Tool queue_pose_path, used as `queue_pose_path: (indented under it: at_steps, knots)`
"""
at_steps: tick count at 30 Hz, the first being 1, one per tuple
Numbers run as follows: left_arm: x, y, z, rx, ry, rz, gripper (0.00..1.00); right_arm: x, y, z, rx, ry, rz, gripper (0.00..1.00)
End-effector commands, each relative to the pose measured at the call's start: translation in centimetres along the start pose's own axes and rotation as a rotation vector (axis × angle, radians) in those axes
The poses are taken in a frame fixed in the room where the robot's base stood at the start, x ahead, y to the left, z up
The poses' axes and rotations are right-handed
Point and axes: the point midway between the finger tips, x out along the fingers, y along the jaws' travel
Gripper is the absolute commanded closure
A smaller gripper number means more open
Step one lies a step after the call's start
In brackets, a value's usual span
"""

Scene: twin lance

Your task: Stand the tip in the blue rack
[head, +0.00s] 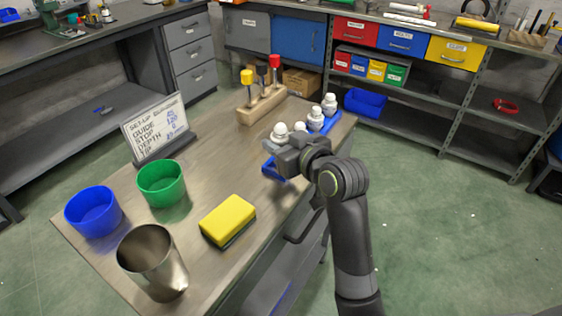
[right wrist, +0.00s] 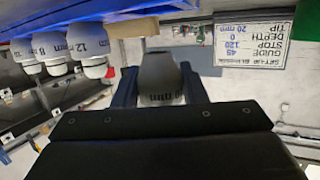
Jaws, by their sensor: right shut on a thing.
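The blue rack (head: 316,121) stands along the right edge of the bench with white tips in it. The right wrist view, upside down, shows three rack tips (right wrist: 92,45) at left, two reading 8 and 12 mm. My right gripper (right wrist: 160,90) is shut on another tip (right wrist: 160,68), with part of a label ending in "0 mm" showing. In the head view my right gripper (head: 287,160) is at the rack's near end. I cannot tell whether the held tip touches the rack. My left gripper is not in view.
A sign (head: 156,127) reads guide 45, stop 120, depth 0; its tip line reads 20 mm in the wrist view. A wooden block (head: 262,108) holds coloured-handled tools. Blue (head: 93,211) and green (head: 161,183) cups, a steel cup (head: 152,262) and a yellow sponge (head: 228,218) stand nearer.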

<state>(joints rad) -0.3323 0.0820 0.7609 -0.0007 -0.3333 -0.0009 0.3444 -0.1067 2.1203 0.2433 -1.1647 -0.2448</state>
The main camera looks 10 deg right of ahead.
Motion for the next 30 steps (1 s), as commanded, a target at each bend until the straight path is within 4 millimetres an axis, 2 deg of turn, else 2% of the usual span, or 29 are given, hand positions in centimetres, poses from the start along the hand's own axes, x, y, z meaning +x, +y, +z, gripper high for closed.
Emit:
queue_pose_path:
  at_steps: [5, 11, 22, 23, 27, 30]
  knots:
    - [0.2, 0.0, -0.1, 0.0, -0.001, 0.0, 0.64, 0.3, 0.0, 1.4, 0.0, -0.001, 0.0, 0.93]
    - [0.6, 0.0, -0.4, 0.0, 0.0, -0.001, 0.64, 1.0, 0.0, 4.2, 0.002, -0.002, 0.0, 0.93]
    - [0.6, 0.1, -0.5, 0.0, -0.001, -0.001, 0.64, 1.1, 0.0, 4.5, 0.0, 0.001, 0.001, 0.93]
    - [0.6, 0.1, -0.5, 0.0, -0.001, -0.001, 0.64, 1.1, 0.0, 4.6, -0.001, 0.001, 0.001, 0.6]
    - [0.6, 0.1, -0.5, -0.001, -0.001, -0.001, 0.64, 1.1, 0.0, 4.5, -0.001, 0.001, 0.001, 0.42]
    - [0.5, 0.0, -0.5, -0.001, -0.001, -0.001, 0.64, 1.1, 0.0, 4.5, 0.0, 0.001, 0.001, 0.4]
